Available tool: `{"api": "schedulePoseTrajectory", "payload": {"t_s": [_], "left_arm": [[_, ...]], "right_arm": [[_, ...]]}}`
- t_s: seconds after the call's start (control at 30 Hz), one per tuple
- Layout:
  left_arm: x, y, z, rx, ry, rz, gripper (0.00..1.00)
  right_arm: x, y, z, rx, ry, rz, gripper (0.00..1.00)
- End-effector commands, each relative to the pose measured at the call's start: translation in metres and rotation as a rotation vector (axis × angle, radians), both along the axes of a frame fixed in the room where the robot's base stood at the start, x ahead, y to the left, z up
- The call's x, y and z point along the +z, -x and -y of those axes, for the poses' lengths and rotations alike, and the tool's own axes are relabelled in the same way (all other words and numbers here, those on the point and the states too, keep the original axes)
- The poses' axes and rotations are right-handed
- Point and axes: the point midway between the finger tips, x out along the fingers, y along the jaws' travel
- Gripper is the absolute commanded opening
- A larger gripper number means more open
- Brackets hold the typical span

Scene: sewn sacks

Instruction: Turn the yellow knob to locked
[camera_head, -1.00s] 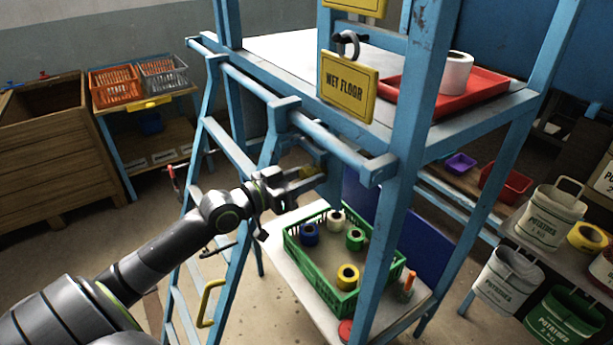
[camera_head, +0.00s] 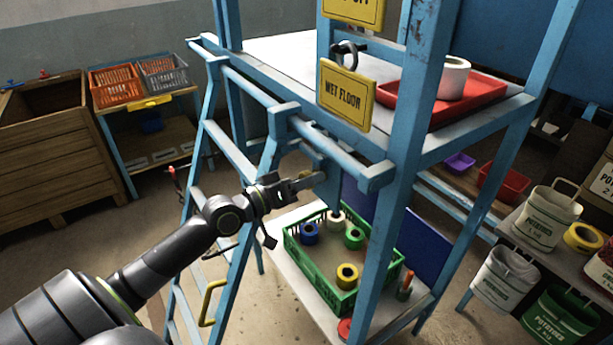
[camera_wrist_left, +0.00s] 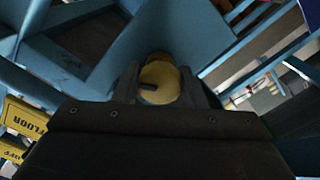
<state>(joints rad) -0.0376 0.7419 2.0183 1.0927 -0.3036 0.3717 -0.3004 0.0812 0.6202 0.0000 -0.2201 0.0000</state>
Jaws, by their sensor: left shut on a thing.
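The yellow knob (camera_wrist_left: 163,75) sits between the two fingers of my left gripper (camera_wrist_left: 170,88) in the left wrist view. A short dark mark shows on the knob's face, pointing to the left. In the head view my left gripper (camera_head: 305,180) reaches from the left to a blue plate (camera_head: 326,166) on the blue frame. It is shut on the knob, which is mostly hidden there by the fingers. I cannot read any locked label. My right gripper is not in view.
A blue rail (camera_head: 325,145) runs just above my left gripper. A yellow wet floor sign (camera_head: 345,96) hangs close by on the right. Below stands a green crate (camera_head: 318,270) with several tape rolls. A blue ladder (camera_head: 208,165) stands behind my arm.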

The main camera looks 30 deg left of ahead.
Motion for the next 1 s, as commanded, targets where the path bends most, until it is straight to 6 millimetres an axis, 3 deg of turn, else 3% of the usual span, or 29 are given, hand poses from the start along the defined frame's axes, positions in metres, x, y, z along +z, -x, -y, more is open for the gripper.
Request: {"api": "schedulePoseTrajectory", "payload": {"t_s": [1.0], "left_arm": [[0.002, 0.000, 0.000, 0.001, 0.842, -0.349, 0.15]], "right_arm": [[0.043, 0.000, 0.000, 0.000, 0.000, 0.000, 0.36]]}}
